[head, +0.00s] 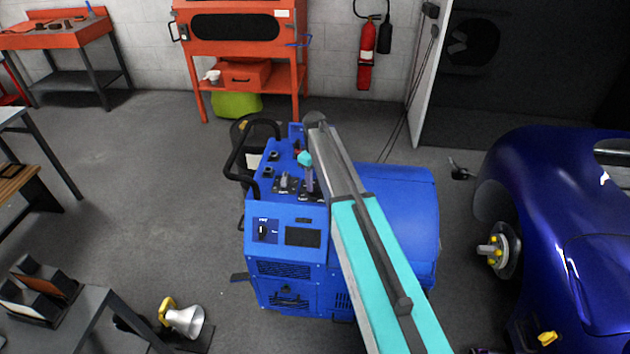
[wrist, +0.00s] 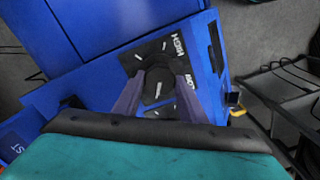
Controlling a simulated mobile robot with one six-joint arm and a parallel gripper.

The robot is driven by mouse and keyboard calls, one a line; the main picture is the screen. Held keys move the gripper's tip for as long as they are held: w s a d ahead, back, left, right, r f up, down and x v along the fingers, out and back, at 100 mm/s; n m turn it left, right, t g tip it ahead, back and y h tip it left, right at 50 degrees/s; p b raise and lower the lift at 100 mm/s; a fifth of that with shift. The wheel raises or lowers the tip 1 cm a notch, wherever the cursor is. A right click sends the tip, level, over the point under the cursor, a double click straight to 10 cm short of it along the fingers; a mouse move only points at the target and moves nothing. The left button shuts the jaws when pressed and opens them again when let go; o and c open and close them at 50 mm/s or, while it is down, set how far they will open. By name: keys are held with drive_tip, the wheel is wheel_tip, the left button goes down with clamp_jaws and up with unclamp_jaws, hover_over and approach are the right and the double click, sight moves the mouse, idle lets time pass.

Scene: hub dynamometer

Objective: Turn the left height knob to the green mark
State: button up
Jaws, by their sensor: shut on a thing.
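A blue dynamometer machine (head: 290,270) stands in the middle of the head view, with dark dial plates on its sloped top. My gripper (head: 309,184) reaches down onto this top from the right. In the wrist view, my gripper's two purple-grey fingers (wrist: 155,92) are shut on a dark round knob (wrist: 157,76), one on each side. The knob sits on a black dial plate (wrist: 135,60) with white lettering, one word reading HIGH upside down. Another knob (head: 283,180) shows just left of my gripper in the head view. I cannot make out a green mark.
A black bar handle (head: 240,155) rises at the machine's left side. A blue car (head: 550,200) with an exposed hub (head: 495,250) stands at the right. A grey workbench (head: 95,320) is at the lower left. The floor left of the machine is mostly clear.

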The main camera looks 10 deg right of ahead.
drive_tip(key=shift+m+b, duration=0.35)
drive_tip(key=shift+m, duration=0.15)
drive_tip(key=m+b, duration=0.2)
drive_tip(key=m, duration=0.3)
drive_tip(key=shift+f+b, duration=0.1)
drive_tip(key=shift+b, duration=0.3)
drive_tip(key=m+b, duration=0.1)
drive_tip(key=m, duration=0.4)
drive_tip(key=shift+a+m+b, duration=0.15)
drive_tip(key=shift+m+b, duration=0.25)
drive_tip(key=o, duration=1.1)
drive_tip(key=shift+c, duration=0.2)
drive_tip(key=shift+r, duration=0.25)
wheel_tip(320, 180, up, 14)
drive_tip(key=b, duration=0.3)
drive_tip(key=shift+f, duration=0.2)
drive_tip(key=shift+s+f, duration=0.1)
